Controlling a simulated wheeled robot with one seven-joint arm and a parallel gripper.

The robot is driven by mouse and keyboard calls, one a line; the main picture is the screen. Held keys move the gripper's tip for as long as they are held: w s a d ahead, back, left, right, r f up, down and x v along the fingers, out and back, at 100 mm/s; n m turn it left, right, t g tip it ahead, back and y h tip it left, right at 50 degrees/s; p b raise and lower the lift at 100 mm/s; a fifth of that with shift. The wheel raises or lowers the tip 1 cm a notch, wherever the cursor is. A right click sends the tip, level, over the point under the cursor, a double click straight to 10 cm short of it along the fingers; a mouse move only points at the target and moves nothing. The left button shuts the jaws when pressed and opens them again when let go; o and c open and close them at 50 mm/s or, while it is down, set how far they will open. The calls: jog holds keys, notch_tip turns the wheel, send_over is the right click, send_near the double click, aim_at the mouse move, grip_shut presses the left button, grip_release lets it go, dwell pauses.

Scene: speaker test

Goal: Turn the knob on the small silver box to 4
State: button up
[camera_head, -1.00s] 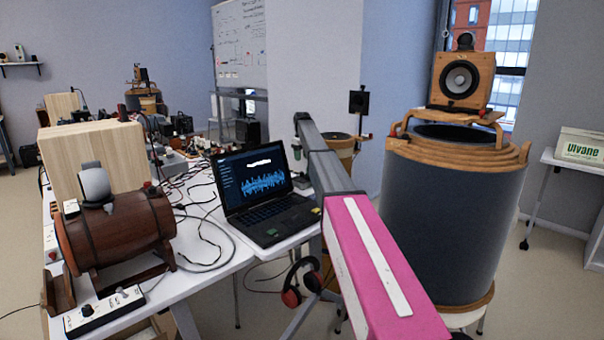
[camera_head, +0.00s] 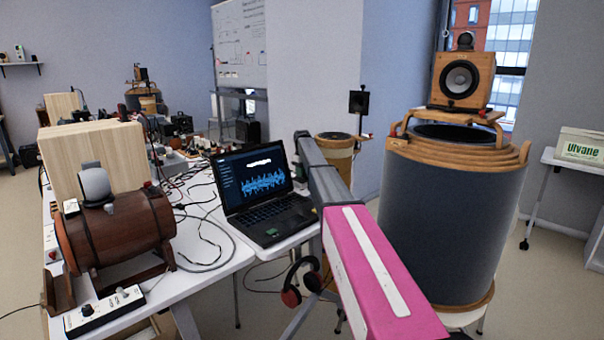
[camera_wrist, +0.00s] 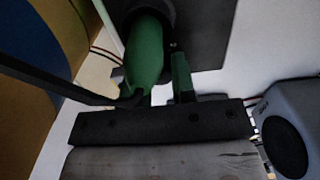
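A pale, flat box (camera_head: 104,312) with a black knob (camera_head: 87,310) lies at the near left end of the white table in the head view. Its markings and the knob's setting are too small to read, and I cannot tell if it is the small silver box. My gripper (camera_wrist: 160,92) shows in the wrist view as dark parts with green pieces ahead of it. I cannot tell its opening or whether it holds anything. A grey box with a dark round front (camera_wrist: 290,130) is at the right there. My pink and grey arm hides the gripper in the head view.
The white table (camera_head: 213,285) carries a wooden barrel (camera_head: 120,232), an open laptop (camera_head: 262,210) and many cables. Headphones (camera_head: 291,297) hang beside my arm. A large dark drum (camera_head: 440,220) with a speaker (camera_head: 461,80) above stands at the right.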

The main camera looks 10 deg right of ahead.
jog(key=shift+m, duration=2.3)
jog(key=o, duration=0.9)
jog(key=shift+r, duration=0.15)
notch_tip(320, 180, up, 11)
jog(key=shift+f, duration=0.2)
